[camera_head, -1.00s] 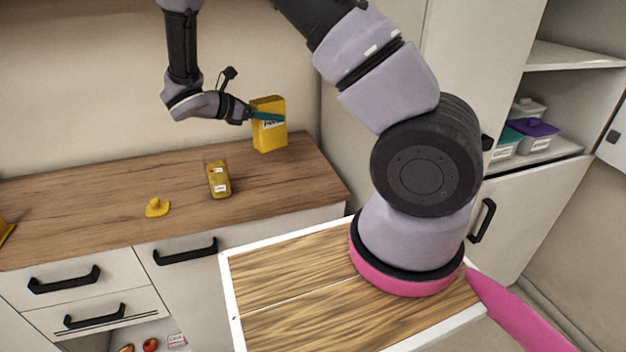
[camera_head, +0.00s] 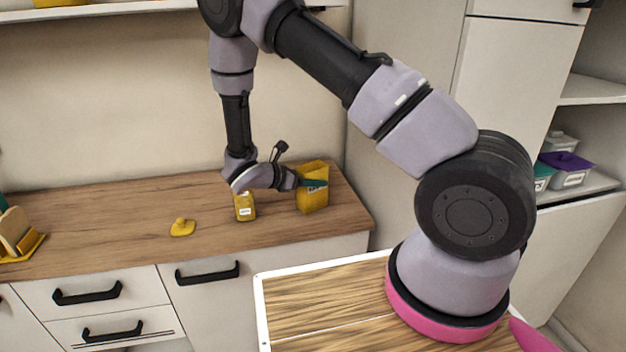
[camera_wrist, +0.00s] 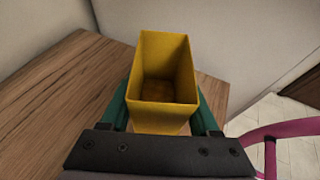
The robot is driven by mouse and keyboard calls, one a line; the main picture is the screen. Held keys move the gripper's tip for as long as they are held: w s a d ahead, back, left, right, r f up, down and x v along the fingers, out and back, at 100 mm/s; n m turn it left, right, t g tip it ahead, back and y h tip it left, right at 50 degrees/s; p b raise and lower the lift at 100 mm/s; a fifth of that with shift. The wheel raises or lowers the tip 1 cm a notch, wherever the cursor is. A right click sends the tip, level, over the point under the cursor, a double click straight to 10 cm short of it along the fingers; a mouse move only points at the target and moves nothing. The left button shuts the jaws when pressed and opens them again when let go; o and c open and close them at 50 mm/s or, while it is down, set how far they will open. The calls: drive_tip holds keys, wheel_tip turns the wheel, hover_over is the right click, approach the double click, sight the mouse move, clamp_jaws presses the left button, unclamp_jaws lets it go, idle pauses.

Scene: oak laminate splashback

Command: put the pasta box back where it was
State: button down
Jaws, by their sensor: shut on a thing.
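The pasta box is most likely the tall yellow box (camera_head: 313,197) at the right end of the wooden counter (camera_head: 120,205). My gripper (camera_head: 312,183) is shut on it, with green fingers on its sides. In the wrist view the box (camera_wrist: 160,115) is upright and its top is open, with an empty-looking inside. The green fingers (camera_wrist: 162,108) lie along its left and right sides. The box is at or just above the counter; I cannot tell whether its base touches.
A smaller yellow container (camera_head: 245,210) with a white label stands left of the box, close under my wrist. A yellow knobbed piece (camera_head: 182,228) lies farther left. A yellow tray (camera_head: 30,248) with wooden pieces is at the far left. A tall cabinet (camera_head: 410,150) stands to the right.

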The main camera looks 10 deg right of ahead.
drive_tip(key=shift+c, duration=0.6)
unclamp_jaws()
drive_tip(key=shift+f, duration=0.1)
